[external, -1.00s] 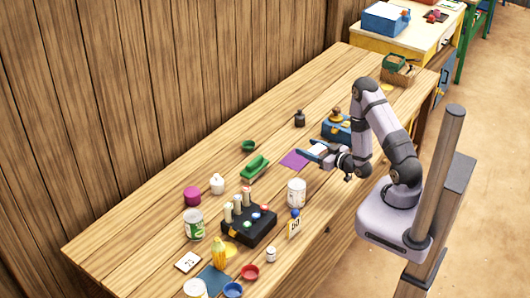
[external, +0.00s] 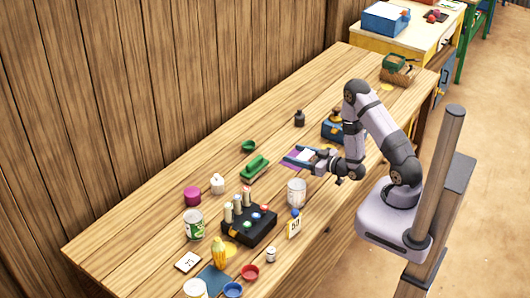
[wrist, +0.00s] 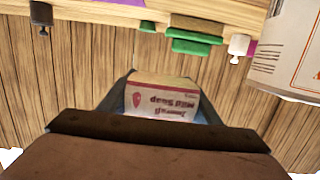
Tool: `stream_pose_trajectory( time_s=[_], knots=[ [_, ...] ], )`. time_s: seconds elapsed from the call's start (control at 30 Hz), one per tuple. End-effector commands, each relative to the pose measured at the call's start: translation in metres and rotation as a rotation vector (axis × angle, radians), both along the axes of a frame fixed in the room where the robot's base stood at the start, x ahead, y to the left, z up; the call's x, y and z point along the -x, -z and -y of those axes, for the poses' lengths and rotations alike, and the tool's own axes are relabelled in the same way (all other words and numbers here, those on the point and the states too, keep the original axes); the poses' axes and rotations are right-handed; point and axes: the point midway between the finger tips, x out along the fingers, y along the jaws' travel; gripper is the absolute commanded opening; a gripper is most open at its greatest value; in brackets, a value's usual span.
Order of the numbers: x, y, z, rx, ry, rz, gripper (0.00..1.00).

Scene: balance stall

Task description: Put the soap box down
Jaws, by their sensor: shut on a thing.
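The soap box (wrist: 162,98) is a small white and pinkish box with red print, seen close up in the wrist view. My gripper (wrist: 163,95) is shut on it, with a finger on each side. In the external view my gripper (external: 298,157) is low over the wooden table near a purple mat (external: 292,160), and a pale part of the soap box (external: 307,154) shows between the fingers. I cannot tell whether the box touches the mat or hangs above it.
A green brush (external: 255,167) lies left of my gripper, and a white can (external: 296,192) stands in front. A blue scale-like box (external: 334,130) is behind my wrist. A dark bottle (external: 300,118) stands farther back. A black tray with candle-like pegs (external: 249,228) is nearer.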

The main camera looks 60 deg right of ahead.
Motion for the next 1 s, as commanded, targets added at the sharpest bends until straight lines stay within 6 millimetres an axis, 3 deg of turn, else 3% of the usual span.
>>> stream_pose_trajectory(
  time_s=[0.23,0.5,0.63,0.77,1.0],
  knots=[
    [0.000,-0.002,0.002,-0.019,0.009,0.006,0.35],
    [0.006,-0.005,0.039,-0.030,0.165,0.020,0.35],
    [0.009,-0.005,0.045,-0.019,0.222,0.020,0.35],
    [0.007,-0.004,0.026,-0.004,0.209,0.013,0.35],
    [0.001,0.000,-0.033,0.003,0.086,0.001,0.35]
  ],
)
